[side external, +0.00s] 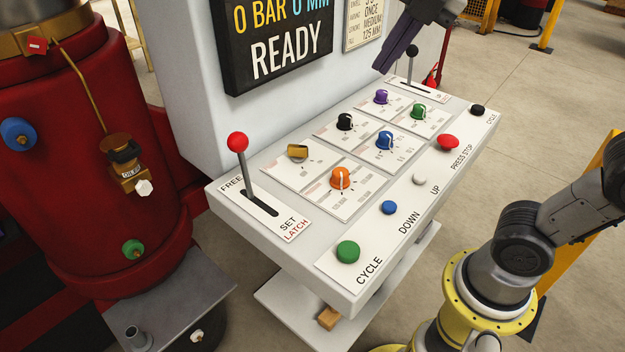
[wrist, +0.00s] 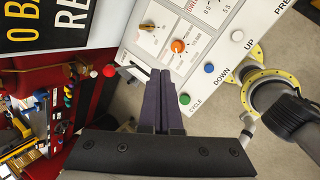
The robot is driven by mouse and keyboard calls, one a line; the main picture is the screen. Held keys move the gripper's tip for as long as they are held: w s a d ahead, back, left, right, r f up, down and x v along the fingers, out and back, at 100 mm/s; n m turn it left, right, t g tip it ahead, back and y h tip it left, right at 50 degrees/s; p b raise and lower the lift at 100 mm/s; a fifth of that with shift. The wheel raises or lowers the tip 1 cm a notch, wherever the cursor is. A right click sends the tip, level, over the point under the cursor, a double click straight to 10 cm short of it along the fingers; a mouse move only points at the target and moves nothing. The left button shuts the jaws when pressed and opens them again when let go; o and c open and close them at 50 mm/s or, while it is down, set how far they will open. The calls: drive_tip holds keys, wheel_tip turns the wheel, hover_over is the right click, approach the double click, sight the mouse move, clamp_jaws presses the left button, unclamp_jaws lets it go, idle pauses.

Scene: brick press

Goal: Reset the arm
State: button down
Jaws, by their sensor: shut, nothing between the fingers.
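My gripper (side external: 384,68) shows at the top of the side external view, its dark purple fingers pointing down. The fingers are together and empty, in the air above the back of the control panel (side external: 222,206). In the wrist view my gripper (wrist: 160,72) shows two fingers side by side with no gap between them. Nothing is held. My arm beyond the wrist is cut off by the frame's top edge.
A red-knobbed lever (side external: 238,142) and a black-knobbed lever (side external: 412,51) stand up from the panel. Several dials and buttons, such as the green button (side external: 348,251), cover it. A display (side external: 275,40) reads READY. A red tank (side external: 75,190) stands left.

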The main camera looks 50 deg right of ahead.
drive_tip(key=s+d+f+m, duration=0.1)
drive_tip(key=s+f+m, duration=0.4)
drive_tip(key=m, duration=0.6)
drive_tip(key=s+d+f+m, duration=0.1)
drive_tip(key=s+f+m, duration=0.4)
drive_tip(key=f+m, duration=0.4)
drive_tip(key=m, duration=0.2)
drive_tip(key=shift+s+d+f+m, duration=0.2)
drive_tip(key=shift+s+d+m, duration=0.1)
